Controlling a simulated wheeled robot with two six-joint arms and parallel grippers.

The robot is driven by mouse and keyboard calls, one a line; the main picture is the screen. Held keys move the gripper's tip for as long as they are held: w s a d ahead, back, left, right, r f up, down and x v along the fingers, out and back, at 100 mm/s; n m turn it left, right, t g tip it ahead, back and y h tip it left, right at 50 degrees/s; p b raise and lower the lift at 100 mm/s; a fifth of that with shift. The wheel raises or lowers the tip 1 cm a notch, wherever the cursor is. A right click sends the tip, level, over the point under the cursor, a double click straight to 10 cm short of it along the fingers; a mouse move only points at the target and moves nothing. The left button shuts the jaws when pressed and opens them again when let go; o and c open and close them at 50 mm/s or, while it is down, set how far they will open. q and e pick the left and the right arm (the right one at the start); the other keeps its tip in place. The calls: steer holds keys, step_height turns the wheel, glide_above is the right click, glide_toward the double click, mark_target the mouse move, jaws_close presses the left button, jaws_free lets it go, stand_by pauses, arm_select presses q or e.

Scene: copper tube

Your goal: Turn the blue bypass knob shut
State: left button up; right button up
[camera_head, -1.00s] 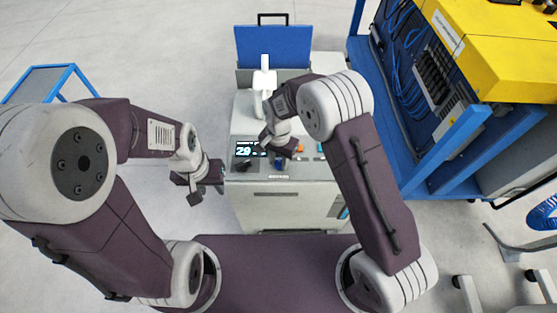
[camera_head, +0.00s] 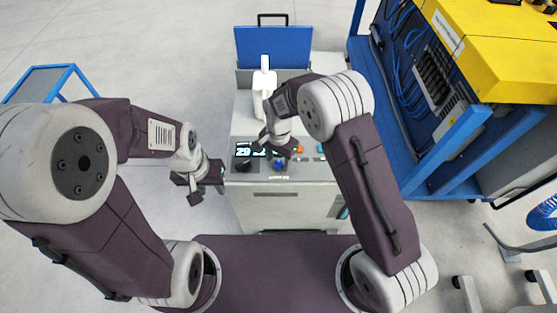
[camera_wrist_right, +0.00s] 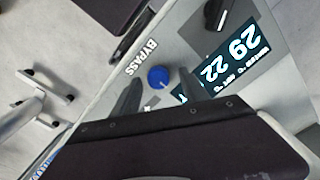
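The blue bypass knob (camera_head: 279,163) is on the front of the machine's top panel, just below my right gripper in the head view. In the right wrist view the round blue knob (camera_wrist_right: 158,77) sits beside the BYPASS label, with a small pale mark at its edge. My right gripper (camera_head: 281,150) is open and empty above the panel. In the wrist view its fingers (camera_wrist_right: 165,98) lie on either side of the knob's lower side, apart from it. My left gripper (camera_head: 188,189) hangs open and empty left of the machine.
A lit display (camera_head: 250,150) and a black knob (camera_head: 243,166) are left of the blue knob. An orange button (camera_head: 298,149) is to its right. A white upright part (camera_head: 264,84) stands behind. A blue-framed rack (camera_head: 430,165) stands at the right.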

mark_target(279, 163)
step_height(279, 163, up, 9)
steer(key=b, duration=0.1)
stand_by(0.4)
stand_by(0.3)
